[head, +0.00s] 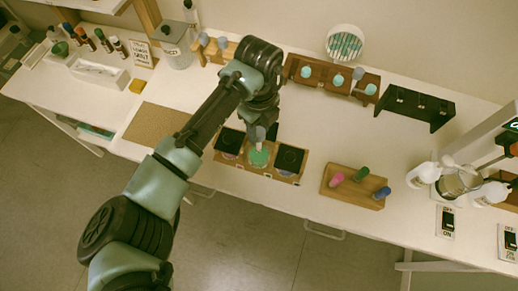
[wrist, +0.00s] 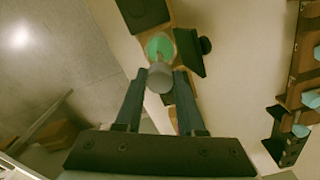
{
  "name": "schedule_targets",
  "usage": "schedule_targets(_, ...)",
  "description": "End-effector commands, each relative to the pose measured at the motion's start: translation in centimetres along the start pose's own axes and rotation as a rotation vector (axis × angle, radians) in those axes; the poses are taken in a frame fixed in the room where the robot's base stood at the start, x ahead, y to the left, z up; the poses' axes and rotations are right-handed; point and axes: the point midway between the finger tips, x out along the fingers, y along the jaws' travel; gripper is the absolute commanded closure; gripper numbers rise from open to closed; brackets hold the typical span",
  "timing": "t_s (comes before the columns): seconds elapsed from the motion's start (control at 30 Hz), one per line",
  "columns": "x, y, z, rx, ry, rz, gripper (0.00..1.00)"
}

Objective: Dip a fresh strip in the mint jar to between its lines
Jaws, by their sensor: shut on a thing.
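My gripper (wrist: 159,88) is shut on a grey round-ended holder (wrist: 160,77), which also shows in the head view (head: 257,134). It is above or at the open jar with green contents (head: 258,157), the middle one in a wooden stand. The green jar also shows in the wrist view (wrist: 160,46), just beyond the holder. A dark lid (wrist: 190,52) stands raised beside it. Any strip below the holder is hidden, so I cannot see its lines or whether it touches the green. No name on the jar is legible.
Dark-lidded jars flank the green one, left (head: 229,142) and right (head: 290,159). A wooden block (head: 352,190) with coloured pegs stands to the right. A brown rack (head: 320,73) with teal-ended pieces and a black rack (head: 415,105) stand behind. The table between them is clear.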

Motion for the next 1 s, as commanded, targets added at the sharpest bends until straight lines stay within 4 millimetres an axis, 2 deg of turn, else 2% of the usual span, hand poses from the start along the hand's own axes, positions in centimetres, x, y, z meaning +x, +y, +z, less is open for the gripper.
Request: schedule_targets(1.0,1.5,0.0,0.0,0.0,0.001,0.0,0.97)
